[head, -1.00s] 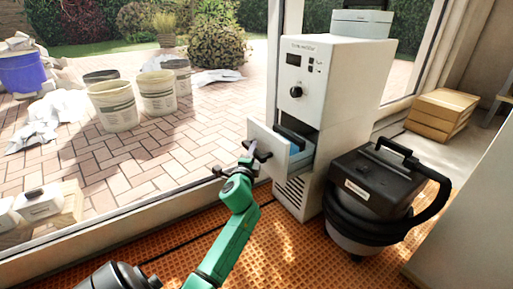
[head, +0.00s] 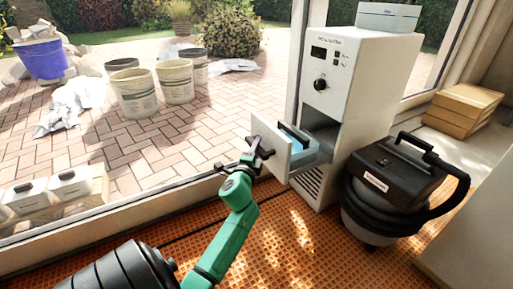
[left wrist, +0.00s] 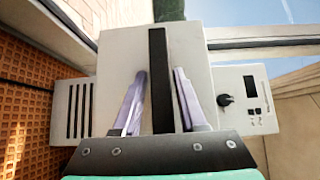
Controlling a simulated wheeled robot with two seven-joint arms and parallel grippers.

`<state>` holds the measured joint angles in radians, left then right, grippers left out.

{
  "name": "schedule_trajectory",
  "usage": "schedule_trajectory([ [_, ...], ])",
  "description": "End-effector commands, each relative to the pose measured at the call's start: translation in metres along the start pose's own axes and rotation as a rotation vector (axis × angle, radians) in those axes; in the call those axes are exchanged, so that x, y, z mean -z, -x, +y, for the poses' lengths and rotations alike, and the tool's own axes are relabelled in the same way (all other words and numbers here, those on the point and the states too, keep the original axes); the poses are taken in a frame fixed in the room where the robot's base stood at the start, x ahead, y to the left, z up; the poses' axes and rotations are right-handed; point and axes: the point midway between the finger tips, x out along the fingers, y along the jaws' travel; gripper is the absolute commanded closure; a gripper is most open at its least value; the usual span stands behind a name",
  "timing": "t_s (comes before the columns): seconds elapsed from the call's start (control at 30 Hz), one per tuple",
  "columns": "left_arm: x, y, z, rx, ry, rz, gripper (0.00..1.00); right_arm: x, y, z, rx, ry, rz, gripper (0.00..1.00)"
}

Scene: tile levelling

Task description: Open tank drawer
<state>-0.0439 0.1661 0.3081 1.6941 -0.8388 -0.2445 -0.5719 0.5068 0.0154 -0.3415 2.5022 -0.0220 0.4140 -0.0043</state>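The tank drawer (head: 270,148) stands pulled out of the white machine (head: 362,85). A pale blue tank (head: 308,152) shows inside it, with a dark handle (head: 293,132) on top. My left gripper (head: 258,155) is at the drawer's front. In the left wrist view, the dark bar handle (left wrist: 159,85) crosses the white drawer front (left wrist: 120,60). The two fingers of my left gripper (left wrist: 160,72) stand on either side of that bar, with narrow pale gaps showing between fingers and bar. My right gripper is not in view.
A black and grey vacuum (head: 385,195) with a hose stands close to the machine's right. Cartons (head: 463,108) lie farther back. Buckets (head: 135,92) stand outside on the paving. The orange mat (head: 285,240) in front of the drawer is clear.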

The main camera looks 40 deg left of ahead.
Motion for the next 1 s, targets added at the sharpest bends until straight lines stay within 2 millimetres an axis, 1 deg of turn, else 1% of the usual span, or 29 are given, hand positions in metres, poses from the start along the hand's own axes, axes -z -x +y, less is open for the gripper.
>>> schedule_trajectory([
  [0.33,-0.001,0.001,-0.001,0.001,0.0,-0.003,0.43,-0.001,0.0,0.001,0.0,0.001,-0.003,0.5],
  [0.47,-0.001,0.012,-0.001,-0.001,0.001,-0.002,0.43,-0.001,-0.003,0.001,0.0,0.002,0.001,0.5],
  [0.57,-0.001,0.032,-0.001,-0.002,0.001,-0.003,0.43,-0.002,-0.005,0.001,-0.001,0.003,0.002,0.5],
  [0.7,-0.001,0.068,0.001,-0.004,0.002,-0.004,0.43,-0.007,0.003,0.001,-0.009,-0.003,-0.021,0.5],
  [0.9,-0.002,0.12,0.002,-0.003,0.001,-0.006,0.43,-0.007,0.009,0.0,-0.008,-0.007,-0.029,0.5],
  [0.97,-0.001,0.132,0.004,-0.003,0.001,-0.003,0.43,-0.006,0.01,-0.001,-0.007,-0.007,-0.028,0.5],
  [1.0,-0.001,0.137,0.003,-0.002,0.002,-0.002,0.43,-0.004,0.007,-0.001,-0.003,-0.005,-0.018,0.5],
])
